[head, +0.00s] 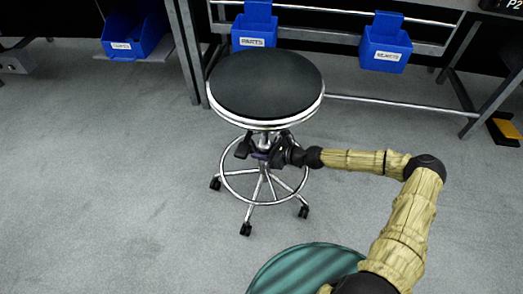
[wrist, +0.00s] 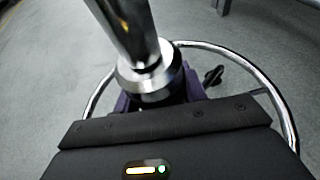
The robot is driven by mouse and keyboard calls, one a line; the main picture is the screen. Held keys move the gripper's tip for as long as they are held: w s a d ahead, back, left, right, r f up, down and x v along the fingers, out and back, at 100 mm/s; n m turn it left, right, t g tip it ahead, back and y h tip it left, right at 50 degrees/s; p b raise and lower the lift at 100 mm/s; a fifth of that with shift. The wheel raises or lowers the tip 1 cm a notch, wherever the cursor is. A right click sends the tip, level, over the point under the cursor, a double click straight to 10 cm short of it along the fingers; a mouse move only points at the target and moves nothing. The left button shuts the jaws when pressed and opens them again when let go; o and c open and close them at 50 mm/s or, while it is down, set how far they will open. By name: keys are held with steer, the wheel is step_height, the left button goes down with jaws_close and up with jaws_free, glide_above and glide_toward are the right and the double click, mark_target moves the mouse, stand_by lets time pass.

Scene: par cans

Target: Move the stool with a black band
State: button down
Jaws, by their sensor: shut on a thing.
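A stool (head: 266,84) with a round black seat, a chrome rim, a chrome foot ring and a wheeled base stands upright in the middle of the head view. I cannot make out a separate black band on it. My gripper (head: 262,156) reaches in from the right under the seat and is shut on the stool's central column. In the wrist view the chrome column (wrist: 150,80) rises between the jaws, with the foot ring (wrist: 268,85) behind and below. The fingertips are mostly hidden by the column and my gripper's body.
A workbench frame with a metal rail (head: 385,101) stands behind the stool. Blue parts bins (head: 386,50) hang on it, and another blue bin (head: 135,38) sits at upper left. A yellow and black object (head: 507,129) lies at far right. Grey floor (head: 100,190) is clear at left.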

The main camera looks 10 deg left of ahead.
steer(key=c, duration=0.8)
jaws_free()
steer(key=shift+s, duration=0.15)
steer(key=shift+o, duration=0.4)
steer(key=shift+s+a, duration=0.2)
steer(key=shift+a, duration=0.15)
steer(key=shift+d+r, duration=0.1)
steer(key=shift+d, duration=0.25)
steer(key=p+v, duration=0.8)
steer(key=v, duration=0.8)
steer(key=shift+d+r, duration=0.15)
steer(key=shift+d, duration=0.1)
steer(key=shift+s, duration=0.2)
